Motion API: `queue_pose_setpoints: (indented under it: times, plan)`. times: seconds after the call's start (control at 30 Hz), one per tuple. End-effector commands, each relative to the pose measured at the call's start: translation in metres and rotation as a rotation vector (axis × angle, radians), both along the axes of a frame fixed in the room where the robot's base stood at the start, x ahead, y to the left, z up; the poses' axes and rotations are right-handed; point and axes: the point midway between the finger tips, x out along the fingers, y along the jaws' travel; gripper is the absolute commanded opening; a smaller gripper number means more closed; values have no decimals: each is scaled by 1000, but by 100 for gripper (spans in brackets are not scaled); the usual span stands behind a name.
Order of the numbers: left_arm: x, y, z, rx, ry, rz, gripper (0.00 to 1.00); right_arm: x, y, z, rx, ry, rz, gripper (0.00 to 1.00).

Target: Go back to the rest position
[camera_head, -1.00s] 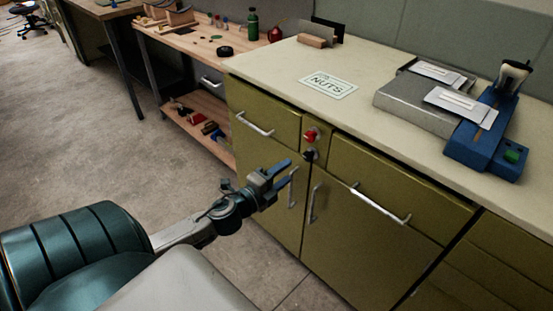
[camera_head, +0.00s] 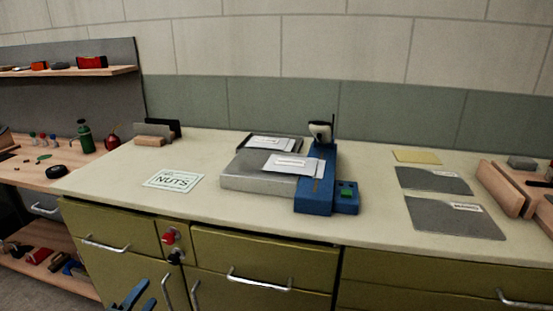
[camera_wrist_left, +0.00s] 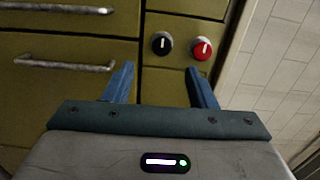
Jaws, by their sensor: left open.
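My left gripper (camera_head: 140,296) shows at the bottom edge of the head view, with only its blue fingers in sight. It is in front of the green cabinet (camera_head: 225,262), below the countertop. In the left wrist view the gripper (camera_wrist_left: 161,88) has its two blue fingers spread apart with nothing between them. A black knob (camera_wrist_left: 162,43) and a red knob (camera_wrist_left: 201,48) on the cabinet front lie beyond the fingertips. My right gripper is in neither view.
The pale countertop (camera_head: 365,225) carries a NUTS card (camera_head: 173,180), a blue device (camera_head: 316,193) beside a grey metal block (camera_head: 243,181), and grey plates (camera_head: 452,217) at the right. Drawer handles (camera_head: 260,281) stick out from the cabinet front. A wooden bench (camera_head: 40,178) stands at the left.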

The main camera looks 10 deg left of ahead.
Motion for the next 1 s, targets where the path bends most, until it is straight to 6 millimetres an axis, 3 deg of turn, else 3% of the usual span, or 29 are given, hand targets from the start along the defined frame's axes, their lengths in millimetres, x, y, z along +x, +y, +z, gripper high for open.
queue_pose_setpoints:
  times: [0.13, 0.27, 0.4, 0.5, 0.8, 0.87, 1.0]
  plan:
    - [-22, 5, -21, -262, 84, 195, 52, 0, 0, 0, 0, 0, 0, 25]
    - [-62, 0, -62, -596, 258, 444, 52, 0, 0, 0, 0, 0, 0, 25]
    - [-104, -23, -98, -845, 450, 627, 52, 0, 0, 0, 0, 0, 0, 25]
    - [-129, -43, -115, -971, 570, 712, 52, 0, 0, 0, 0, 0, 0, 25]
    - [-193, -109, -137, -1229, 900, 867, 52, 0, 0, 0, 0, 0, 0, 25]
    - [-202, -120, -139, -1263, 956, 885, 52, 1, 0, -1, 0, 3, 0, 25]
    - [-191, -112, -165, -1244, 956, 905, 52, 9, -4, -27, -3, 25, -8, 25]
